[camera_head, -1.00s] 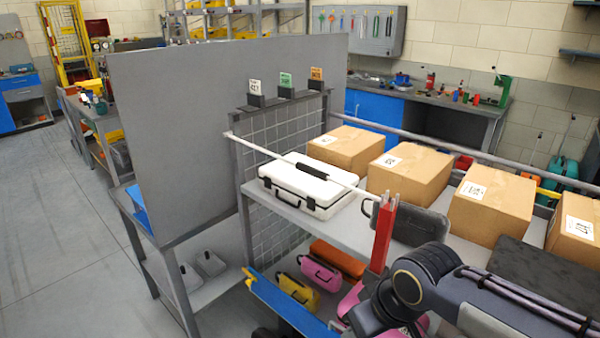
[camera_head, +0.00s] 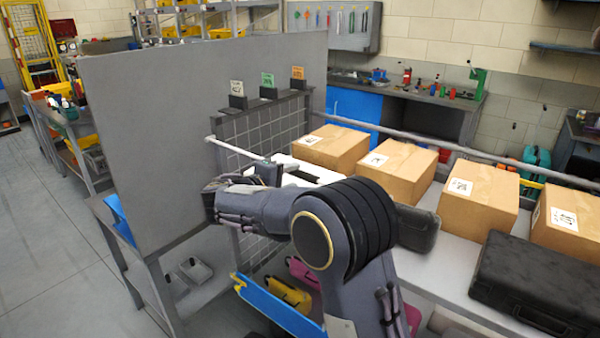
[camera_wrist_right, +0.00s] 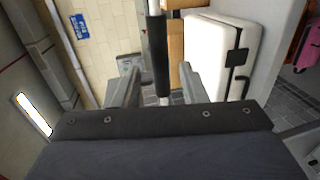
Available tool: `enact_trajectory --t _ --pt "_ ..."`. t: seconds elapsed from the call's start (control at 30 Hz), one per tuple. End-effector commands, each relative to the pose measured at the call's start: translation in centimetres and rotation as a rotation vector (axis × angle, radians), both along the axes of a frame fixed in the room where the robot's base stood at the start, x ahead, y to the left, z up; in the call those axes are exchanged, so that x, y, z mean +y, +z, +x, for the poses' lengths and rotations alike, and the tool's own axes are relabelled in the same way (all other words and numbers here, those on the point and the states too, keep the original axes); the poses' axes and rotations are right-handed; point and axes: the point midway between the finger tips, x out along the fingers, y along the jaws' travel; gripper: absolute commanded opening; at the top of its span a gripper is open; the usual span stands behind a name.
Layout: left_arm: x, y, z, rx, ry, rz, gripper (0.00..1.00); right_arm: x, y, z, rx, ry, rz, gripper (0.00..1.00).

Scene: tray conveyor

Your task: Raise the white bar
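The white bar (camera_head: 236,148) runs from the mesh panel's post across the front of the white case (camera_head: 318,170). Its right part is hidden behind my right arm. In the right wrist view, the bar's black grip sleeve (camera_wrist_right: 160,58) lies between the fingers of my right gripper (camera_wrist_right: 157,72). The fingers are spread with a gap on each side of the bar. In the head view, my right gripper (camera_head: 268,171) is at the bar, partly hidden by its own wrist. My left gripper is not in view.
Cardboard boxes (camera_head: 398,168) line the back of the conveyor. A black case (camera_head: 535,285) lies at the right. A large grey panel (camera_head: 190,120) stands left of my right gripper. The white case is close beside the bar in the right wrist view (camera_wrist_right: 212,50).

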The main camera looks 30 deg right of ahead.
Motion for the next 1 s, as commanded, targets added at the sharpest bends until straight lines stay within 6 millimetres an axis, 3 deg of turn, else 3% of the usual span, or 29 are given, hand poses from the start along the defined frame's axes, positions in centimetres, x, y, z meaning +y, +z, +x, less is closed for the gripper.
enact_trajectory --t 0.27,0.6,0.9,1.0 --pt "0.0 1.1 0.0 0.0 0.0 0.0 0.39 -3.4 -0.7 1.4 0.002 -0.001 0.001 0.39" --pt "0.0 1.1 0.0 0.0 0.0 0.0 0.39 -3.9 -0.9 1.6 0.002 0.001 0.002 0.39" --pt "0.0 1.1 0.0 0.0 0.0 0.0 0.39 -3.9 -0.9 1.6 0.001 0.001 0.003 0.02" --pt "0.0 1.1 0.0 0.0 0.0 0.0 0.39 -3.9 -0.9 1.6 0.001 0.001 0.003 0.0"
